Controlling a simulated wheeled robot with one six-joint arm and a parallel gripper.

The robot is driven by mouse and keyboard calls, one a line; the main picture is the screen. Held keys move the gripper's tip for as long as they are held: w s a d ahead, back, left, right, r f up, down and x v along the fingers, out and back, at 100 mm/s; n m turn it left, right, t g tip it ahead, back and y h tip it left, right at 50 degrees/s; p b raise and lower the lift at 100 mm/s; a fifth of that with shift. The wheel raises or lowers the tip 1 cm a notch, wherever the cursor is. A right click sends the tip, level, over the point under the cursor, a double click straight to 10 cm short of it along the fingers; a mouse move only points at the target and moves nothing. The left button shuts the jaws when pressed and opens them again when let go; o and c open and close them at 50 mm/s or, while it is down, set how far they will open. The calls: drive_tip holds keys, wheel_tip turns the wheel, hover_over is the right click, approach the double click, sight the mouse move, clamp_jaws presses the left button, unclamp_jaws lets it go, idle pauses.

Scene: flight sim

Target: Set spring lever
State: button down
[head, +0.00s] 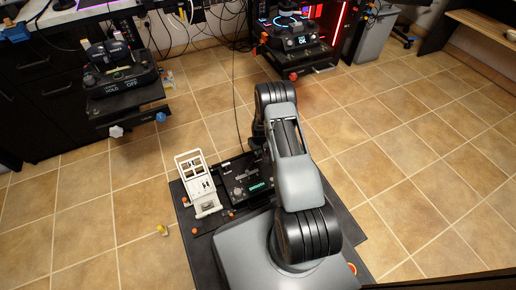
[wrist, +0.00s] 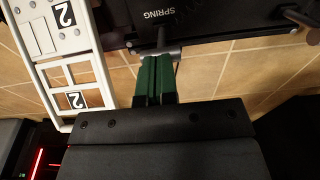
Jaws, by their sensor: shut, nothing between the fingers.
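In the wrist view, a black panel with the white word SPRING (wrist: 158,14) is at the top. A grey metal lever (wrist: 155,50) with a crossbar end sticks out from the panel's lower edge. My gripper (wrist: 155,62) has green fingers closed together, with nothing between them. Its tips are right at the lever's crossbar and seem to touch it or sit just short of it. In the head view, my arm hides the gripper and the lever. A black device (head: 245,180) stands beside my arm there; its labels are too small to read.
A white frame marked 2 (wrist: 75,90) stands close left of my fingers; a white rack (head: 197,180) shows in the head view. A HOLD/OFF console (head: 122,85) and a red-lit console (head: 297,42) stand at the back. Tiled floor (head: 400,150) on the right is clear.

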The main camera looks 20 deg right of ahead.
drive_tip(key=shift+s+f, duration=0.15)
drive_tip(key=shift+f, duration=0.2)
